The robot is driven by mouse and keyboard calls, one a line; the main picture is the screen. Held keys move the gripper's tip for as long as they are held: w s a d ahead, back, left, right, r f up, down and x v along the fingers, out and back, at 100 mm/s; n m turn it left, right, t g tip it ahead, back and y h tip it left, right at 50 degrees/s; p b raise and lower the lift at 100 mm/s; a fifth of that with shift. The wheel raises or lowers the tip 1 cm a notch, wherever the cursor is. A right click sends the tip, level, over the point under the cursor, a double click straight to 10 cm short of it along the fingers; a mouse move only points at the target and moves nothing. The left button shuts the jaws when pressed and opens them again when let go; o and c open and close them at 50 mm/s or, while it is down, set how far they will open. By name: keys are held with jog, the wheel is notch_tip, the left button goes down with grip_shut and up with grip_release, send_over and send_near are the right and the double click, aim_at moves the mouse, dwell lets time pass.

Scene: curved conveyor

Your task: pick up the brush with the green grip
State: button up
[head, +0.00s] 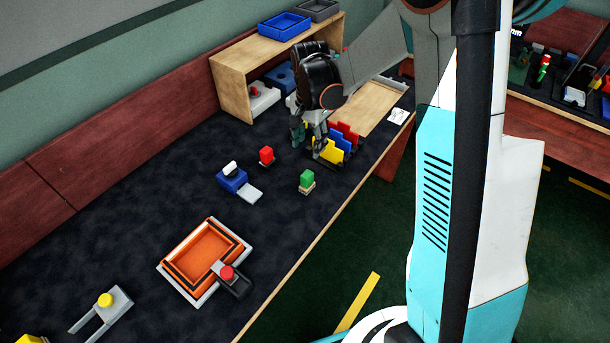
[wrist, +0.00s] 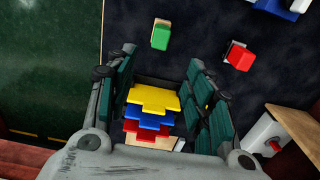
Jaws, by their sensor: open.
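The brush with the green grip (head: 307,178) stands upright on the dark table near its wooden front edge, its pale base down. In the wrist view the green-grip brush (wrist: 160,35) is at the top centre, beyond the fingertips. My gripper (head: 308,140) is open and hangs over the table, farther back than the brush and apart from it. In the wrist view my gripper's (wrist: 161,82) fingers are spread, with stepped yellow, blue and red plates (wrist: 152,100) showing between them. I cannot tell whether the fingers touch these plates.
A brush with a red grip (head: 266,154) stands left of the green one. The coloured plates (head: 332,152) sit in a dark rack beside my gripper. A blue block (head: 231,180) and an orange tray (head: 205,247) lie nearer. A wooden shelf (head: 232,90) stands behind.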

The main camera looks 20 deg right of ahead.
jog(key=b, duration=0.3)
send_over(307, 174)
jog(key=f, duration=0.8)
jog(key=shift+w+d+f, duration=0.2)
jog(key=shift+d+f, duration=0.05)
jog(key=shift+f, duration=0.05)
jog(key=shift+s+a+f+b, duration=0.1)
jog(key=shift+f+b, duration=0.5)
jog(key=shift+f, duration=0.75)
jog(key=shift+s+a+f+b, duration=0.1)
jog(key=shift+f+b, duration=0.5)
jog(key=shift+f, duration=0.75)
jog(key=shift+r, duration=0.1)
grip_shut()
